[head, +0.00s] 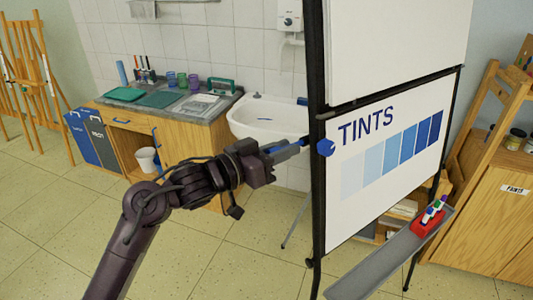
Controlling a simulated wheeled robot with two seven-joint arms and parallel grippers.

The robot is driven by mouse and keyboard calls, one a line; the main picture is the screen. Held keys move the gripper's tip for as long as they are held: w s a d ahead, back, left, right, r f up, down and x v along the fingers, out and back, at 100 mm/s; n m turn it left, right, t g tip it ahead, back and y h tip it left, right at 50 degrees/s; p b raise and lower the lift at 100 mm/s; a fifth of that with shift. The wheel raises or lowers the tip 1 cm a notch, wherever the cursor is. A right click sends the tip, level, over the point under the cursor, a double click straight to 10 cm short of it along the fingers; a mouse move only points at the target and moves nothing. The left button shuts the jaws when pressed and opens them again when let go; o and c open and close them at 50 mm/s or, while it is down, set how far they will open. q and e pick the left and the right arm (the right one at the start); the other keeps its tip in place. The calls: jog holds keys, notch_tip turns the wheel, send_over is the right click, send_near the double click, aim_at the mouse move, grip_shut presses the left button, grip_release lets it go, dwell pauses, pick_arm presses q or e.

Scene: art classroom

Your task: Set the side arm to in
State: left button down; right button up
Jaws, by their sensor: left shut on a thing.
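A flip-chart stand with a black post (317,200) stands right of centre. It bears a white sheet (352,215) reading TINTS with a row of blue swatches. A blue round knob (326,148) sits on the post. My left gripper (303,143) reaches in from the left, just left of the post and knob. It is shut on a small dark part beside the post, which looks like the side arm; the fingers hide most of it, and its exact position is unclear. My right gripper is not in view.
A grey tray (372,266) juts out at the stand's lower front, with a red marker holder (427,224) on it. A sink (262,119) and wooden counter (190,150) stand behind my left arm. A wooden cabinet (485,215) is at right. Open floor lies at lower left.

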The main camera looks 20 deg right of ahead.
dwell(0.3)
pick_arm(q)
jog(key=c, duration=1.3)
grip_release()
jog(key=shift+o, duration=0.2)
jog(key=shift+s+a+f, duration=0.1)
jog(key=shift+a, duration=0.3)
jog(key=b+v, duration=0.2)
jog(key=v, duration=0.5)
jog(key=shift+d, duration=0.1)
